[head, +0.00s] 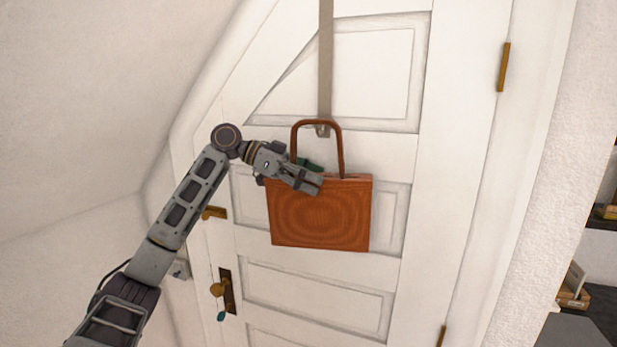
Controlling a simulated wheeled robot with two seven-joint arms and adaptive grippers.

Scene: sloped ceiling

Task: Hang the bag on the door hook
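The orange-brown bag (335,222) is upright in front of the white door, with its handle (341,150) arching up. A grey strap (325,60) runs down the door to a small metal hook (322,131). The top of the handle crosses the strap just above the hook tip, which shows inside the loop. I cannot tell whether the handle rests in the hook. My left gripper (314,176) is at the bag's top edge, by the handle's left leg. Its grip on the handle is hidden. My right gripper is not in view.
The panelled door (455,180) has a brass knob (217,290) at lower left and a brass hinge (504,67) at right. A sloped white ceiling (90,100) closes in on the left. Dark shelves (603,222) stand at the far right.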

